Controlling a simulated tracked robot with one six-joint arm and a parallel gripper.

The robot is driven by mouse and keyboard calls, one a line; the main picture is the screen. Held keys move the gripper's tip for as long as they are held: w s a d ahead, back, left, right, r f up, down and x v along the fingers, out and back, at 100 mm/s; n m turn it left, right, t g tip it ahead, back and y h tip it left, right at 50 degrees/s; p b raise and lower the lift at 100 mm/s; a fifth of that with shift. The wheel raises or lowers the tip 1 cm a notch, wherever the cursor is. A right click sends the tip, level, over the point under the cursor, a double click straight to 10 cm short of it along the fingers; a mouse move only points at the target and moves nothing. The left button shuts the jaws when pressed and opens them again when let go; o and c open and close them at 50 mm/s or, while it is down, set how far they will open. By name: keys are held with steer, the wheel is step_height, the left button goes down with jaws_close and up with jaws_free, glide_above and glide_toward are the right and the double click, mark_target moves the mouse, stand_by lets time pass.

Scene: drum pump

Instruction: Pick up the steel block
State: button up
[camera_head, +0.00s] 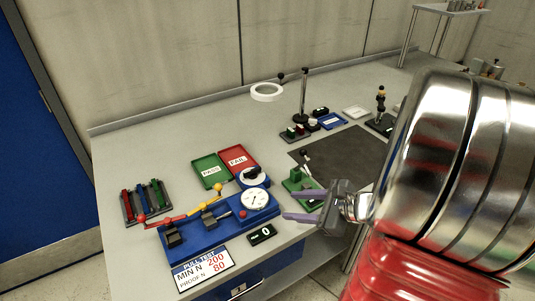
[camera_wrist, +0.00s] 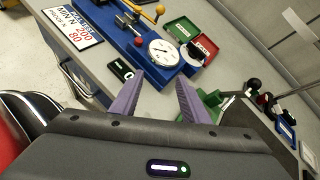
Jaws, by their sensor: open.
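I cannot pick out a steel block with certainty in either view. My gripper (camera_head: 285,205) is open, its two purple fingers apart and pointing left over the bench's front part in the head view. In the wrist view my gripper (camera_wrist: 160,80) shows nothing held between the fingers. A green fixture (camera_head: 296,182) with a dark-knobbed lever stands just behind the fingers. In the wrist view the green fixture (camera_wrist: 213,98) is partly hidden behind the right finger. My arm hides the bench's right part in the head view.
The blue pull tester (camera_head: 215,228) with its dial (camera_head: 255,199) stands left of my gripper. A small black display (camera_head: 261,234) lies in front. Green PASS (camera_head: 208,170) and red FAIL (camera_head: 238,158) trays lie behind. A dark mat (camera_head: 345,152) is largely clear.

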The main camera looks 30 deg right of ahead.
steer(key=s+d+f+m+t+h, duration=0.1)
steer(key=s+d+m+h, duration=0.1)
steer(key=d+m, duration=0.2)
steer(key=s+d+f+m+t+h, duration=0.1)
steer(key=d+m, duration=0.3)
steer(key=d, duration=0.4)
steer(key=shift+s+d+f+m+t+h, duration=0.25)
steer(key=shift+s+f+m+t+h, duration=0.2)
steer(key=shift+h, duration=0.35)
glide_toward(308, 187)
steer(key=shift+x, duration=1.95)
steer(key=shift+d, duration=0.1)
steer(key=shift+x, duration=2.6)
steer(key=shift+c, duration=0.2)
jaws_close()
